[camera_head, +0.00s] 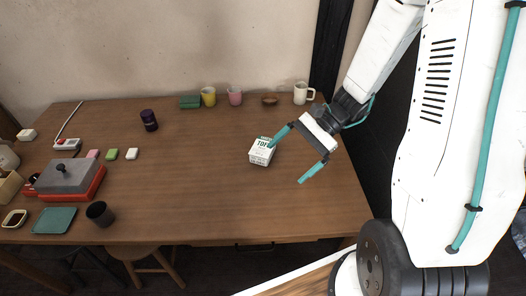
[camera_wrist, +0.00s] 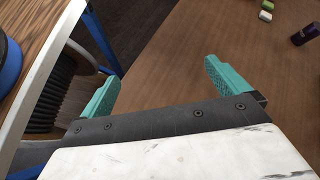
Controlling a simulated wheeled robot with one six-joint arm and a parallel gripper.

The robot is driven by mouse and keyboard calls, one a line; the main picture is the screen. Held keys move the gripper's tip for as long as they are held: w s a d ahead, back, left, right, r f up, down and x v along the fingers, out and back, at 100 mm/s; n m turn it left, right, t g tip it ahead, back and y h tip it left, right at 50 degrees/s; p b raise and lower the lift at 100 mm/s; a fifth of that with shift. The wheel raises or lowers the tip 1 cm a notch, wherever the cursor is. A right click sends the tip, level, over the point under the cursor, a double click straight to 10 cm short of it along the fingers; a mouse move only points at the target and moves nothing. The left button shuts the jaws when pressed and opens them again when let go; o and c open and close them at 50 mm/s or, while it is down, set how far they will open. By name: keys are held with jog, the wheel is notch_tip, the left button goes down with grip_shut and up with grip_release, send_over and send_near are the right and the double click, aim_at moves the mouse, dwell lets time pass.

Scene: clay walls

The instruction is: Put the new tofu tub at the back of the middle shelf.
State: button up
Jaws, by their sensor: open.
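A white tofu tub (camera_head: 260,155) with a green-edged top and dark lettering stands on the wooden table, right of its middle. My gripper (camera_head: 288,163) is open, with its teal fingers spread and nothing between them. The tip of one finger overlaps the tub's right edge in the head view; I cannot tell if they touch. In the wrist view my gripper (camera_wrist: 163,88) also shows open and empty, and the tub is not seen there. No shelf is in view.
The table (camera_head: 200,190) is clear around its middle and front. Cups, including a yellow one (camera_head: 208,97) and a white mug (camera_head: 302,93), line the back. A dark purple jar (camera_head: 149,120) stands further left. A grey-lidded red appliance (camera_head: 70,178) and a dark cup (camera_head: 100,214) are at left.

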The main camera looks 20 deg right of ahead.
aim_at(264, 147)
jog(key=w+d+f+m+t, duration=0.1)
jog(key=w+f+m+t, duration=0.1)
jog(key=w+f+m, duration=0.1)
jog(key=w+d+f+m+t, duration=0.1)
jog(key=w+f+m+t, duration=0.1)
jog(key=w+f+m, duration=0.1)
jog(key=w+d+f+m+t+y, duration=0.1)
jog(key=w+d+f+m+t, duration=0.1)
jog(key=w+f+m+t, duration=0.1)
jog(key=shift+w+f+m, duration=0.2)
jog(key=shift+f+m, duration=0.2)
jog(key=shift+f, duration=0.45)
jog(key=w+d+m+t, duration=0.1)
jog(key=w+d+m+t+h, duration=0.1)
jog(key=w, duration=0.1)
jog(key=w+f+m+t, duration=0.1)
jog(key=shift+w+d, duration=0.4)
jog(key=shift+w+m+h, duration=0.3)
jog(key=shift+h, duration=0.1)
jog(key=x, duration=1.1)
jog(key=shift+w+a+f, duration=0.15)
jog(key=shift+w, duration=0.15)
jog(key=c, duration=1)
